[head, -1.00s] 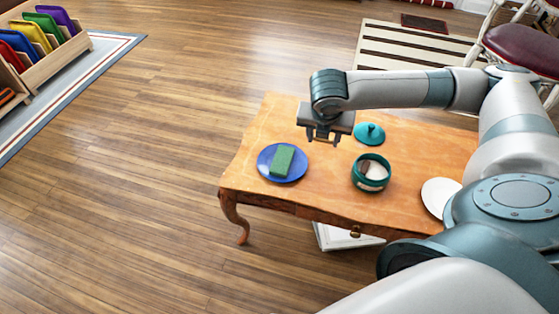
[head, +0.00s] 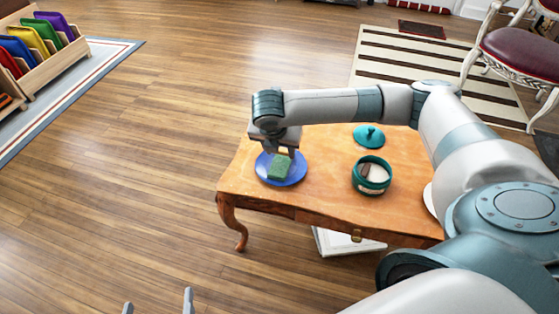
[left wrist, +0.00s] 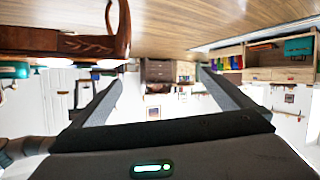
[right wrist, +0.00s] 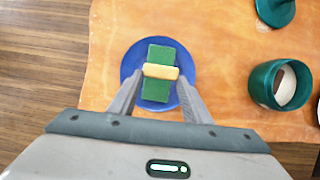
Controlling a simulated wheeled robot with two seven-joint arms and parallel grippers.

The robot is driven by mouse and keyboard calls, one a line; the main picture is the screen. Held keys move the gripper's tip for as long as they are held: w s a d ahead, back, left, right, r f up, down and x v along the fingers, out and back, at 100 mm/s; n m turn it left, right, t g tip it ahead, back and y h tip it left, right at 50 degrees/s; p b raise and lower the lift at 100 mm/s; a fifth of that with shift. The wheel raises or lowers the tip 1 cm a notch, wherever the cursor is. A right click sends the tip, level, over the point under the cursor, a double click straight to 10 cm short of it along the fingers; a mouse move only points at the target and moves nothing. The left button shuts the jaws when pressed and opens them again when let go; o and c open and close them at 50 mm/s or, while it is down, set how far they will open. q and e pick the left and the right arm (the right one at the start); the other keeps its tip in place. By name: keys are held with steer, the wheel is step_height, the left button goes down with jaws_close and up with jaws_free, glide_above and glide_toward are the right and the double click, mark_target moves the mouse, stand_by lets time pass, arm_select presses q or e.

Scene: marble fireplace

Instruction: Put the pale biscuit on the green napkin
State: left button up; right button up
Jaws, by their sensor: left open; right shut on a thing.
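The green napkin (head: 280,168) lies on a blue plate (head: 296,178) at the left end of the wooden table. The pale biscuit (right wrist: 160,71) shows in the right wrist view, between the fingertips of my right gripper (right wrist: 160,76), across the middle of the green napkin (right wrist: 159,54). My right gripper (head: 282,152) is shut on the biscuit; I cannot tell whether the biscuit touches the napkin. My left gripper (head: 158,298) is open and empty, low in front of the table, away from the plate.
A teal pot (head: 371,188) holding a brown piece and something pale stands on the table (head: 325,205) right of the plate. Its teal lid (head: 369,136) lies behind it. A white plate (head: 429,200) is partly hidden by my right arm. The tabletop between plate and pot is clear.

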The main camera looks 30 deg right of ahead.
arm_select(q)
steer(key=shift+r, duration=0.1)
arm_select(e)
steer(key=shift+f+b, duration=0.55)
steer(key=shift+f, duration=1.5)
arm_select(q)
steer(key=r+t, duration=0.1)
steer(key=r, duration=0.1)
steer(key=w+d+r+t, duration=0.1)
steer(key=r, duration=0.1)
steer(key=shift+d+t+h, duration=0.1)
steer(key=shift+t+h, duration=0.2)
steer(key=shift+f, duration=0.25)
arm_select(e)
steer(key=shift+f, duration=0.1)
steer(key=o, duration=1.3)
